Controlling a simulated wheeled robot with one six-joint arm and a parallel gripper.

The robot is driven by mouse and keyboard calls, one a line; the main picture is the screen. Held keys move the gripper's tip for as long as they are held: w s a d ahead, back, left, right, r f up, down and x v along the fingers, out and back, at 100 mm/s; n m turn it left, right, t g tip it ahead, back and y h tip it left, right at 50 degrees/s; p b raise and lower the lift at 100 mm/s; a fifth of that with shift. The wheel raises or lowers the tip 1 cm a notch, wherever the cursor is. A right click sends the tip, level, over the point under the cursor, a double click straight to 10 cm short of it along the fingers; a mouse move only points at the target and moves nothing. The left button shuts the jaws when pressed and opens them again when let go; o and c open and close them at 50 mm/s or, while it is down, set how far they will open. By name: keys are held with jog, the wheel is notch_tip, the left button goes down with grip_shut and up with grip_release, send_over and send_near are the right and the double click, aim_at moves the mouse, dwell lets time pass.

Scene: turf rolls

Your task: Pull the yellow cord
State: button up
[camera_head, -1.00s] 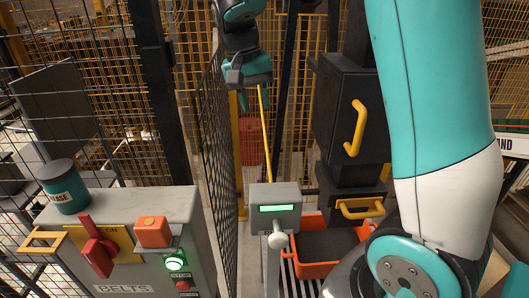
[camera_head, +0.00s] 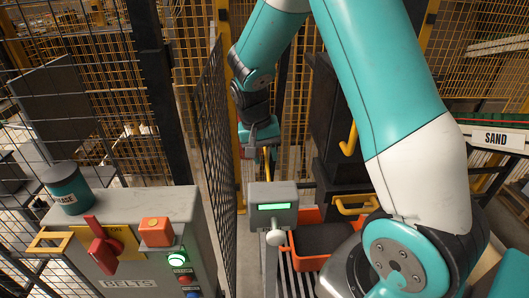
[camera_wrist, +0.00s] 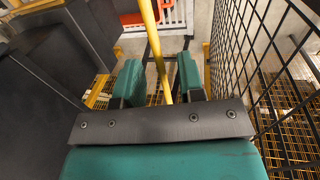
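The yellow cord (camera_head: 267,171) shows as a short thin length below my gripper (camera_head: 262,152) in the head view. In the wrist view the cord (camera_wrist: 155,45) runs from the top edge down between the two green fingers of my gripper (camera_wrist: 159,82). The fingers stand apart, with a gap on each side of the cord. The cord's lower end in the wrist view goes out of sight at my dark palm plate. Whether the cord is fully within the fingers' depth cannot be told.
A grey box with a green display (camera_head: 274,207) stands below my gripper. An orange bin (camera_head: 309,262) and black cabinets with yellow handles (camera_head: 349,138) are to its right. A mesh fence (camera_head: 212,140) is close on the left, beyond a BELTS control box (camera_head: 150,205).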

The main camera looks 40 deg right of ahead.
grip_shut()
notch_tip(320, 180, down, 3)
jog(key=shift+r+b, duration=0.1)
jog(key=shift+b, duration=0.95)
jog(key=shift+r, duration=0.15)
grip_release()
notch_tip(320, 180, up, 17)
jog(key=w+a+b, duration=0.2)
jog(key=shift+a, duration=0.4)
